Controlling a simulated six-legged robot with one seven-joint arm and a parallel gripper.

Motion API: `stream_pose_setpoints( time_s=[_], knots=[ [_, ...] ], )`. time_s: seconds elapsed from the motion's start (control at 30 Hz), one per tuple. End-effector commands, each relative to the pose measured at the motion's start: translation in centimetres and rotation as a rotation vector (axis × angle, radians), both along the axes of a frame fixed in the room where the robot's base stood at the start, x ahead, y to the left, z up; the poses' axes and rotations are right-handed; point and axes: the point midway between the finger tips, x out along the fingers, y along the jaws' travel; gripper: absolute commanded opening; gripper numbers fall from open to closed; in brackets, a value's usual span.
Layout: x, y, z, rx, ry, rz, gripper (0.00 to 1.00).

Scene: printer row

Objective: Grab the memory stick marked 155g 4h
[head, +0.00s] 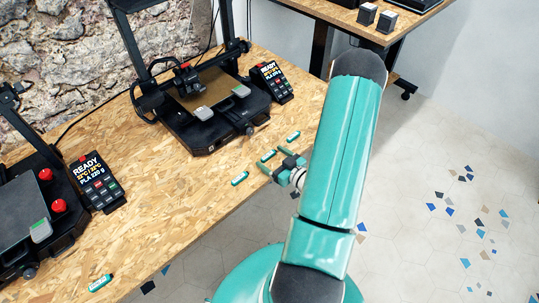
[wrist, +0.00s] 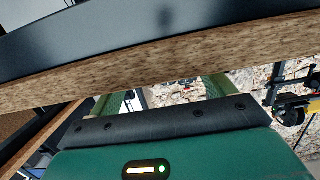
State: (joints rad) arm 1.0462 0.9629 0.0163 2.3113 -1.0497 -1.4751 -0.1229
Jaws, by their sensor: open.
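Several small teal sticks with pale labels lie on the wooden bench: a stick left of my gripper (head: 239,178), a stick just beyond it (head: 267,155), a stick further back (head: 293,137), and a stick at the front left (head: 99,283). Their markings are too small to read, so I cannot tell which is marked 155g 4h. My gripper (head: 277,166) is open, at the bench's right edge, close to the middle stick; contact cannot be judged. In the wrist view, its two green fingers (wrist: 166,97) stand apart, and no stick shows.
A black printer (head: 205,100) with a status screen (head: 271,82) stands behind the sticks. Another printer (head: 30,215) with a screen (head: 96,181) and red knobs stands left. The bench (head: 170,210) is clear between them. A second table (head: 335,15) stands at the back right.

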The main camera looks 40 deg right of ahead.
Motion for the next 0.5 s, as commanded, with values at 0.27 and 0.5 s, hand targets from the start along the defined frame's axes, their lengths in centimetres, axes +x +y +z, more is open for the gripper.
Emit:
stream_pose_setpoints(
  time_s=[0.27,0.5],
  knots=[
    [1.18,0.01,-0.18,0.0,0.0,-0.001,0.82],
    [1.15,0.01,-0.16,-0.001,0.0,0.0,0.48]
  ],
)
